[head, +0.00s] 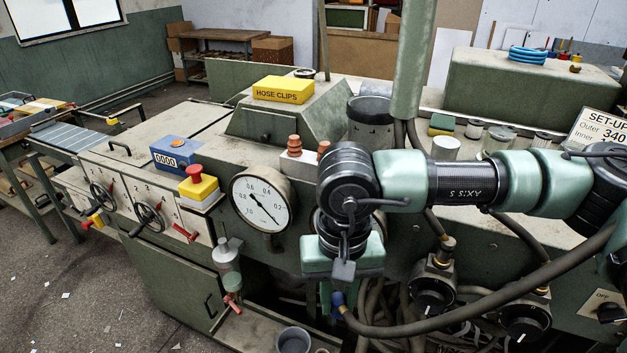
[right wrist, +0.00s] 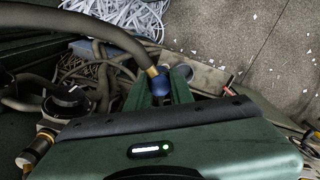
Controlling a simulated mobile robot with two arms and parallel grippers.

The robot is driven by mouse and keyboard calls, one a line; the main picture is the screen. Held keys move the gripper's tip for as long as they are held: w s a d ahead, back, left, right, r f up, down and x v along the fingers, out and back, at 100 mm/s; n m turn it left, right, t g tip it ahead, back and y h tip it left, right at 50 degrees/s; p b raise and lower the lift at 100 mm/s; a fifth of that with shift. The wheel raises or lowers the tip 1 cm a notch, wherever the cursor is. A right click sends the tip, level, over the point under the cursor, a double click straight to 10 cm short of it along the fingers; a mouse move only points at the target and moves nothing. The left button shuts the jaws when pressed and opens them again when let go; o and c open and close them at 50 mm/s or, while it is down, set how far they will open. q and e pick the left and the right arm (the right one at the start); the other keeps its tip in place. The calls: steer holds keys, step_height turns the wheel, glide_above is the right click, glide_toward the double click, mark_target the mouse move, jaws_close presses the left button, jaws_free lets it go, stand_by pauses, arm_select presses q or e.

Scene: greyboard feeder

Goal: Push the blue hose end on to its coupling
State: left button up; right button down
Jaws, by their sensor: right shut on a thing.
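The blue hose end (head: 338,299) shows just below my right gripper (head: 336,288) in the head view, at the end of a thick dark hose (head: 480,309). In the right wrist view, the blue hose end (right wrist: 160,83) sits between the two green fingers of my right gripper (right wrist: 161,90), which is shut on it. A brass band joins it to the hose. I cannot tell which fitting is its coupling; it may be hidden behind my gripper. My left gripper is not in view.
Brass fittings (head: 446,246) with dark round knobs (head: 434,293) stand on the machine right of my gripper. A pressure gauge (head: 262,200) is close on the left. Several loose hoses hang below. A grey cup (head: 293,341) stands at the bottom.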

mark_target(334, 297)
steer(key=r+n, duration=0.2)
steer(key=n, duration=0.1)
steer(key=r+n, duration=0.1)
steer(key=n, duration=0.1)
steer(key=shift+a+r, duration=0.1)
steer(key=shift+a, duration=0.2)
steer(key=r+n, duration=0.1)
steer(key=n, duration=0.2)
steer(key=shift+a+r, duration=0.15)
steer(key=shift+r, duration=0.25)
steer(key=w+a+f+n, duration=0.4)
steer(key=f, duration=0.1)
steer(key=shift+n, duration=0.3)
